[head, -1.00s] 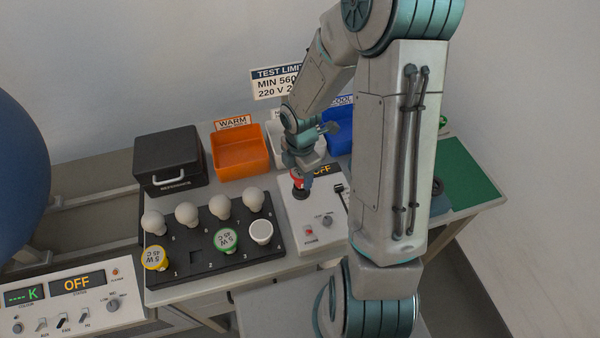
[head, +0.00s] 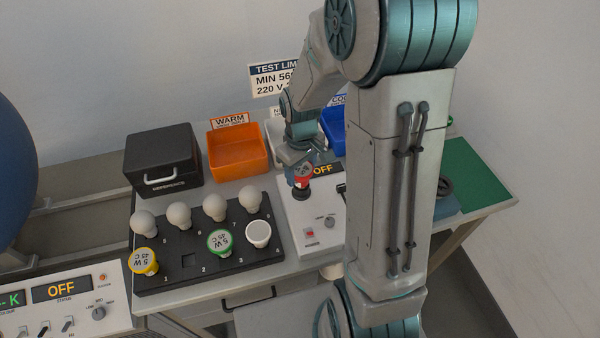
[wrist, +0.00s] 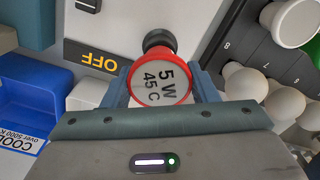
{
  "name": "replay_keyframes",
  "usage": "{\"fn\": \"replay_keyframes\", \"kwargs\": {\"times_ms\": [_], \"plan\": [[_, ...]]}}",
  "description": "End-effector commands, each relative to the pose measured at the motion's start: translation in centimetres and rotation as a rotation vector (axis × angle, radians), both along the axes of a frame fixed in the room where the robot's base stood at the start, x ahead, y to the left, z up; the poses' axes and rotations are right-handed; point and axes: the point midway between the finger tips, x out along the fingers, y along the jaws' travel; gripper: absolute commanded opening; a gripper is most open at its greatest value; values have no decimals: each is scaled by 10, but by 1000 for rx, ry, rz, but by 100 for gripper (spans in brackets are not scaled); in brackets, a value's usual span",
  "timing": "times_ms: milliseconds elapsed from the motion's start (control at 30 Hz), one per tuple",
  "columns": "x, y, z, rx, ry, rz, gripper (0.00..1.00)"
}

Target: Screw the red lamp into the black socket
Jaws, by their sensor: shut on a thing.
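The red lamp (wrist: 160,83) has a red rim and a white face marked 5 W 45 C. My gripper (wrist: 165,90) is shut on it, one finger on each side, in the wrist view. In the head view my gripper (head: 301,176) holds the red lamp (head: 303,171) just over the black socket (head: 300,194) on the white test unit. The black socket also shows in the wrist view (wrist: 158,39), partly hidden behind the lamp. The lamp's base is hidden, so I cannot tell whether it touches the socket.
The test unit's display (head: 322,169) reads OFF. A black tray (head: 190,262) at the left holds several white bulbs, a yellow-rimmed lamp (head: 143,260) and a green-rimmed lamp (head: 220,242). Orange (head: 238,167), white and blue (head: 335,143) bins stand behind, beside a black case (head: 163,172).

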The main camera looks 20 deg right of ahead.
Motion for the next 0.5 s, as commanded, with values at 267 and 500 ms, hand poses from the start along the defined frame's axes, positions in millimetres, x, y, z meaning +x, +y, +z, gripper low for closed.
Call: {"fn": "replay_keyframes", "kwargs": {"times_ms": [267, 500], "plan": [[1, 0, -1, 0, -1, -324, 31], [1, 0, 0, 0, -1, -409, 31]]}}
